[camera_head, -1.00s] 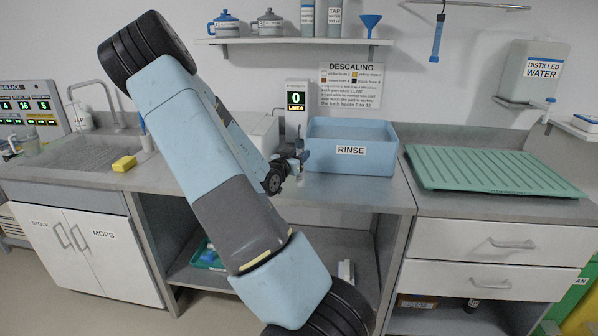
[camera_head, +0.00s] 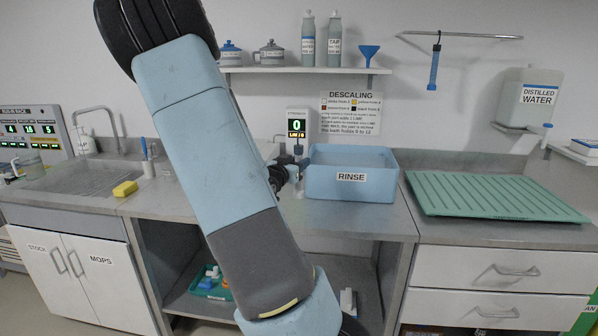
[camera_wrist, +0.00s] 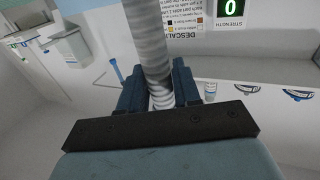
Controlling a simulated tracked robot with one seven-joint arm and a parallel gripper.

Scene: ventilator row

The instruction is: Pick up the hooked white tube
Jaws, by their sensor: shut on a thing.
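My gripper (camera_wrist: 158,88) is shut on a white ribbed tube (camera_wrist: 148,40) in the wrist view. The tube runs between the two dark blue fingers and out past the top edge of the picture. Its ends are out of view, so I cannot see a hook. In the head view my gripper (camera_head: 299,164) is in front of the wall, just left of the blue rinse tub (camera_head: 350,187).
The strength display (camera_head: 297,125) reads 0 behind my gripper. A green draining mat (camera_head: 490,196) lies on the right counter. A yellow sponge (camera_head: 125,189) lies by the sink (camera_head: 85,180). A wall shelf (camera_head: 290,70) carries pots and bottles above. The counter's front right of my arm is clear.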

